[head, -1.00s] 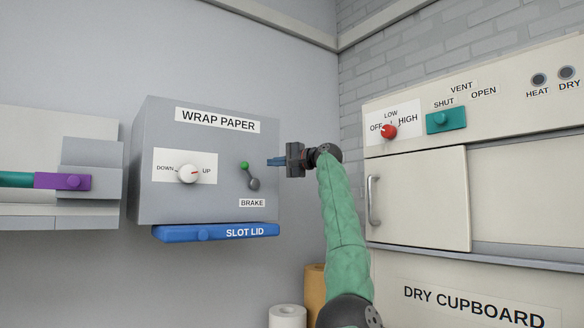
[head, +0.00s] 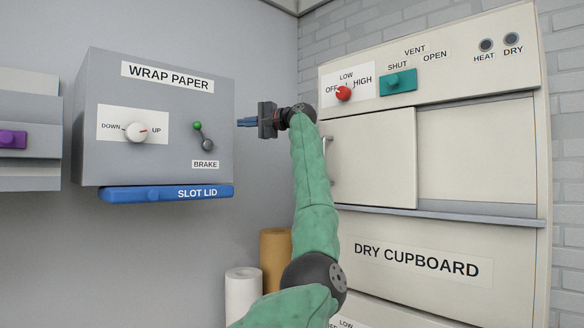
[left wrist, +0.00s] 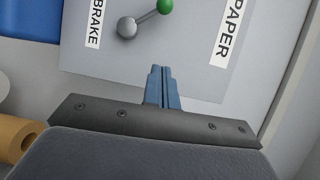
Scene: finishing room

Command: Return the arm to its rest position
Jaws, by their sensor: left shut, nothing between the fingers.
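My left arm, in a green sleeve, rises from the bottom of the head view. Its gripper (head: 246,122) points left, near the right edge of the grey WRAP PAPER box (head: 105,160). The blue fingers are shut and empty; they also show together in the left wrist view (left wrist: 163,85). The brake lever (head: 203,136), with a green knob and grey hub, is on the box front to the left of the fingertips. In the left wrist view the lever (left wrist: 146,18) is ahead of the fingers and apart from them. My right gripper is not in view.
A blue slot lid (head: 130,195) is under the box. The dry cupboard (head: 480,235) stands to the right, with a red-knobbed dial (head: 343,93), a teal vent slider (head: 398,82) and a door handle (head: 328,160). White (head: 242,292) and brown (head: 274,255) rolls stand below.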

